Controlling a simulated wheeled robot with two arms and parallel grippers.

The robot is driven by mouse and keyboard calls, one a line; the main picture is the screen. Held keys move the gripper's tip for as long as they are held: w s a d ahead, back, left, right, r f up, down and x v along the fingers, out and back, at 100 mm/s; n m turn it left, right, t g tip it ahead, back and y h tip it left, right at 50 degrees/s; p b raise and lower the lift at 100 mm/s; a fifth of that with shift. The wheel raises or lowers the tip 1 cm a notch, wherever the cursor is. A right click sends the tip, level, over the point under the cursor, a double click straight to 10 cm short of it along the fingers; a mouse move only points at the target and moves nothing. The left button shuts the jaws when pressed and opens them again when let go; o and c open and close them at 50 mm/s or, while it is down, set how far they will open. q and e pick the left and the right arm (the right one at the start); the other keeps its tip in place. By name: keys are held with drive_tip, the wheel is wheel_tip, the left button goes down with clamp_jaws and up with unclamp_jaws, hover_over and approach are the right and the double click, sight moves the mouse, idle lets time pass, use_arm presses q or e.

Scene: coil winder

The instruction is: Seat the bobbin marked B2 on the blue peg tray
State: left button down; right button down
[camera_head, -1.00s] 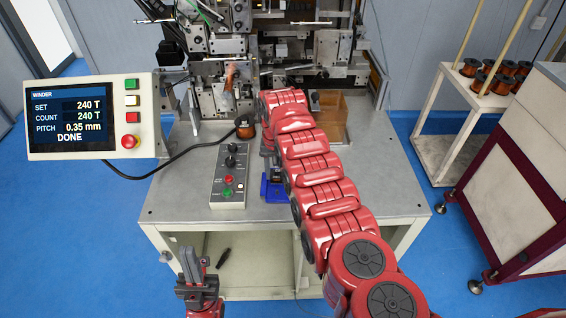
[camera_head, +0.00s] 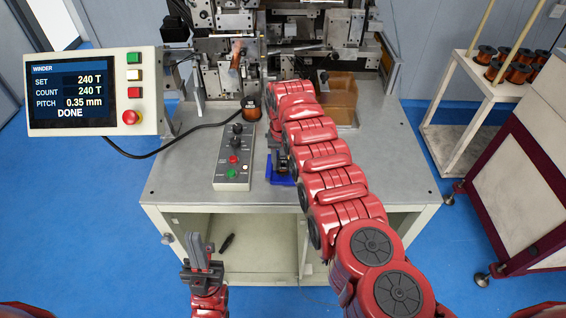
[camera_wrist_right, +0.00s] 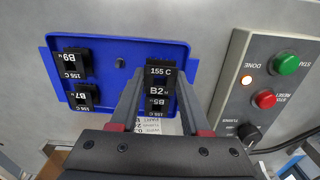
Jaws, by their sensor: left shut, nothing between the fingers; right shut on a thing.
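The bobbin B2 (camera_wrist_right: 158,74) is a black block labelled "155 C" and "B2" in the right wrist view. My right gripper (camera_wrist_right: 160,88) is shut on it, one finger on each side. It is over the right part of the blue peg tray (camera_wrist_right: 190,50); I cannot tell whether it touches the tray. The tray also shows in the head view (camera_head: 282,181), partly hidden by my right arm. My left gripper (camera_head: 199,248) is shut and empty, pointing up in front of the bench.
Bobbins B9 (camera_wrist_right: 72,64) and B7 (camera_wrist_right: 82,97) sit on the tray's left part. A bare peg (camera_wrist_right: 120,62) stands between. An upside-down B5 label (camera_wrist_right: 156,103) shows just below B2. A button panel (camera_head: 235,158) stands beside the tray. A copper spool (camera_head: 250,109) is behind.

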drive_tip(key=shift+f, duration=0.1)
drive_tip(key=shift+f+b, duration=1)
drive_tip(key=shift+c, duration=1.5)
unclamp_jaws()
drive_tip(key=shift+r, duration=0.1)
drive_tip(key=shift+r, duration=0.6)
wheel_tip(320, 180, up, 16)
drive_tip(key=p, duration=0.3)
